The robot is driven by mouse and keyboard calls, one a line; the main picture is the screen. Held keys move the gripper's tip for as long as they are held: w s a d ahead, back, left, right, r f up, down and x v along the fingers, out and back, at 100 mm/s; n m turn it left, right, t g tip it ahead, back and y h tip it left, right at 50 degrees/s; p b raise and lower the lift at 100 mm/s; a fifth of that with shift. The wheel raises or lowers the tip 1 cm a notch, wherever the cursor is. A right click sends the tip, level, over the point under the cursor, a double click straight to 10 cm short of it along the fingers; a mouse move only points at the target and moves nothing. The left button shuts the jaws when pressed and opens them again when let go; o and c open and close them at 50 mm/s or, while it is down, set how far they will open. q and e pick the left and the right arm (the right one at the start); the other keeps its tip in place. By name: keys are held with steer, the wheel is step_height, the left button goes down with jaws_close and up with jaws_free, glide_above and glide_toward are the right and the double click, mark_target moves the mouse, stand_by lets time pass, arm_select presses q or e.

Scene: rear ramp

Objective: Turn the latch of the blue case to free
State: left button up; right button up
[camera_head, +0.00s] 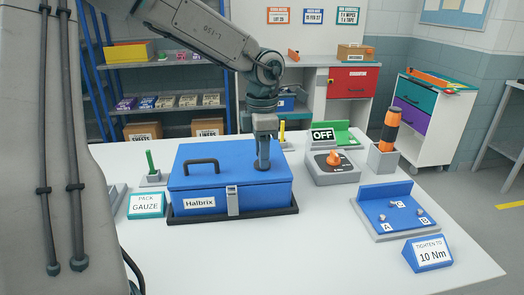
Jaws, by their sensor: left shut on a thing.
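The blue case (220,183), labelled Halbrix, sits closed on a dark base on the white table. It has a dark handle (201,162) on its lid and a light grey clasp (232,201) on its front. My left gripper (263,166) points straight down at the right part of the lid. It is shut on the latch, which stands on a dark round base on the lid; the fingers hide most of it, so its turn angle cannot be told. My right gripper is not in view.
Right of the case stand a grey box with an orange knob (334,158), an OFF sign (322,135), an orange-black tool in a holder (390,128) and a blue fixture (393,210).

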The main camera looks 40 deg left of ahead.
arm_select(q)
steer(key=shift+m, duration=0.3)
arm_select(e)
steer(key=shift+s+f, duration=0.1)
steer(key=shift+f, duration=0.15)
arm_select(q)
steer(key=o, duration=1)
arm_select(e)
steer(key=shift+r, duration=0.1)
arm_select(q)
steer(key=shift+r, duration=0.1)
steer(key=shift+w+r, duration=0.1)
steer(key=shift+r, duration=0.2)
step_height(320, 180, up, 3)
steer(key=shift+f, duration=0.1)
step_height(320, 180, up, 2)
steer(key=shift+r+p, duration=0.2)
steer(key=shift+p, duration=0.65)
steer(key=shift+r+p, duration=2.4)
steer(key=shift+p, duration=0.1)
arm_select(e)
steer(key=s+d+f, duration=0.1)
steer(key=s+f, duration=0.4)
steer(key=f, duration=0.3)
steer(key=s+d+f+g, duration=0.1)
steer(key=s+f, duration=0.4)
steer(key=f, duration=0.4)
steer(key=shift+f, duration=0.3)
